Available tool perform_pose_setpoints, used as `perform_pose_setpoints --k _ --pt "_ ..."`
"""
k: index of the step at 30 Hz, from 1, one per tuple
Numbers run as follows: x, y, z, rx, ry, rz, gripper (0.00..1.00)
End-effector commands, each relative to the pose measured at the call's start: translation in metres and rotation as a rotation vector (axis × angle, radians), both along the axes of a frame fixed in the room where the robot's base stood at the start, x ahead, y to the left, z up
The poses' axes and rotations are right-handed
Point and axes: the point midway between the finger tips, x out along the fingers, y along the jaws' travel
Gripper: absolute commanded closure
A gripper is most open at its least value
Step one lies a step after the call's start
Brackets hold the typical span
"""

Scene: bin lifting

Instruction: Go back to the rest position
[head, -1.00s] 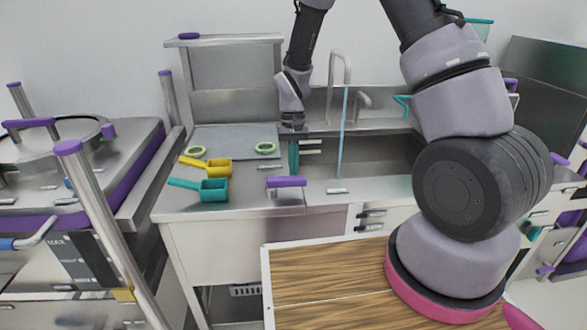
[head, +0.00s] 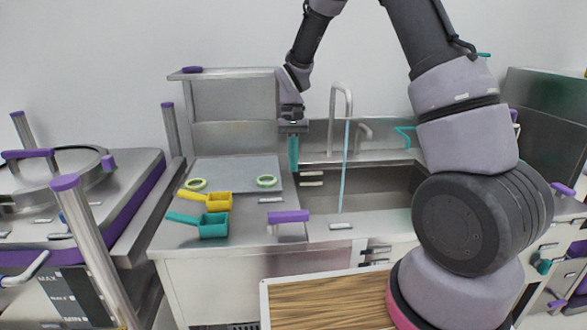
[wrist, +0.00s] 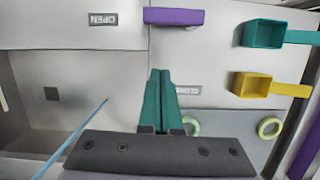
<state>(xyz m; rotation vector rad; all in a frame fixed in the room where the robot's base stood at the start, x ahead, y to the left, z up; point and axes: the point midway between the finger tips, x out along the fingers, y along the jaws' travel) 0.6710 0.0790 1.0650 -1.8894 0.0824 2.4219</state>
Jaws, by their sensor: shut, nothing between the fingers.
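My gripper (head: 293,153) points down above the steel counter, near the left edge of the sink, in the head view. Its teal fingers lie together and hold nothing. In the wrist view the gripper (wrist: 162,72) shows the same closed fingers, with counter and a small label plate beyond them. My arm reaches in from the upper right of the head view.
A purple handle (head: 288,216) is on the counter's front. A yellow scoop (head: 207,201), a teal scoop (head: 203,223) and two green rings (head: 266,181) lie left of my gripper. The sink (head: 375,190) and tall faucet (head: 341,100) are to the right.

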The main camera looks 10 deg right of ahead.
Motion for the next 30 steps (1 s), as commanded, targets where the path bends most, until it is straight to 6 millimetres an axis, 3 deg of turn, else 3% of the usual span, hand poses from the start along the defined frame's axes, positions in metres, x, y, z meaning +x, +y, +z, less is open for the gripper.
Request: perform_pose_setpoints --k 7,11,16,21,30 --pt "0.000 -0.001 0.002 0.002 -0.004 -0.002 1.00" --pt "-0.002 -0.009 0.025 0.018 -0.044 -0.019 1.00" --pt "-0.016 -0.034 0.089 0.065 -0.161 -0.068 1.00" --pt "-0.045 -0.062 0.150 0.111 -0.296 -0.123 1.00" --pt "-0.114 -0.105 0.226 0.170 -0.538 -0.213 1.00"
